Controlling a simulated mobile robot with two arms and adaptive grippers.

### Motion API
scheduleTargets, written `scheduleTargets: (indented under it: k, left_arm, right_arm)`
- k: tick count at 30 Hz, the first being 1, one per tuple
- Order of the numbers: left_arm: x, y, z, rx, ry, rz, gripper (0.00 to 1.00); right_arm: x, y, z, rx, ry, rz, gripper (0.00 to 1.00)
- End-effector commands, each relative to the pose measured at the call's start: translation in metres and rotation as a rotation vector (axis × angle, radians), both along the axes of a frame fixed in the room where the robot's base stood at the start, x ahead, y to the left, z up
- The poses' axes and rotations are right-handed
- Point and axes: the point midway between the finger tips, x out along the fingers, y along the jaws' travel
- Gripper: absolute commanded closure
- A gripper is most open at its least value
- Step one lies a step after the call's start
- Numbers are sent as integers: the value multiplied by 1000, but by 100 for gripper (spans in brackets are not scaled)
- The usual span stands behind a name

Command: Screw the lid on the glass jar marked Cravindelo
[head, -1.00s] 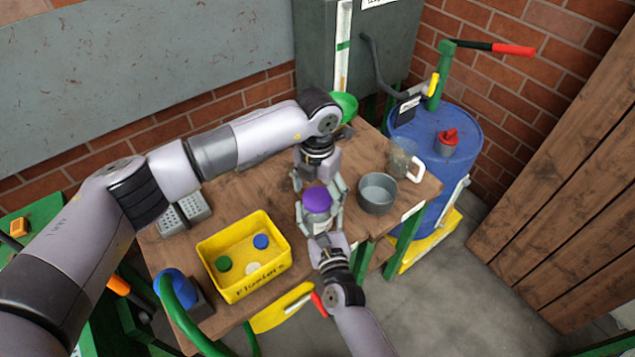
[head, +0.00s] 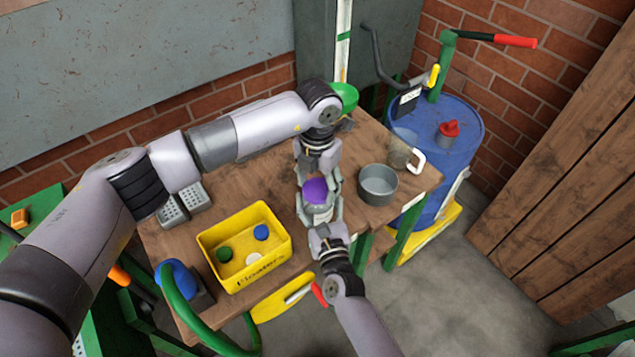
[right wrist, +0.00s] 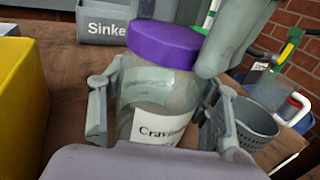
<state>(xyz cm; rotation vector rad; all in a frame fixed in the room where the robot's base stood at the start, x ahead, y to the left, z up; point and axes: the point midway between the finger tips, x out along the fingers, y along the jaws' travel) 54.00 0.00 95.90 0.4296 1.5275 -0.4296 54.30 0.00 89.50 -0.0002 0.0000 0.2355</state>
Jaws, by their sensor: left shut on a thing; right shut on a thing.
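The glass jar (right wrist: 155,105) stands upright in the right wrist view, with a white label (right wrist: 158,128) of which "Cravin" is readable. The purple lid (right wrist: 165,43) sits on its mouth; I cannot tell how tight it is. The lid also shows in the head view (head: 315,191). My right gripper (head: 319,219) is shut on the jar's body, one finger on each side. My left gripper (head: 318,184) comes from above and is shut on the lid, partly hiding it; a finger shows at its right in the right wrist view.
A yellow "Floaters" bin (head: 215,262) with several caps stands left on the wooden table. A grey round pot (head: 378,187) and a clear jug (head: 402,152) with a white handle stand to the right. A grey bin (right wrist: 103,28) marked "Sinke" stands behind the jar.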

Motion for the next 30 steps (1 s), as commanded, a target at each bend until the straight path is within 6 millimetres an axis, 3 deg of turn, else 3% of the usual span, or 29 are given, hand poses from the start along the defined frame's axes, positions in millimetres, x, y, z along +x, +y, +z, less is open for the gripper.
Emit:
scheduleTargets:
  k: [3, 10, 14, 15, 24, 30]
  left_arm:
    - [-1, 0, 0, 0, 1, -1, 78]
    - [0, 0, 0, 0, 0, -163, 78]
    - [-1, -1, -1, -1, 2, -152, 78]
    - [-1, -1, -1, -1, 2, -152, 44]
    - [-1, 0, -1, 0, 1, -150, 25]
    - [0, 0, 0, -1, 1, -149, 25]
  right_arm:
    - [0, 0, 0, 0, 0, 0, 100]
    - [0, 0, 0, 0, 0, 1, 100]
    - [0, 0, 0, 0, 0, 1, 100]
    - [0, 0, 0, 0, 0, 1, 100]
    - [0, 0, 0, 0, 0, 1, 100]
    - [0, 0, 0, 0, 0, 0, 100]
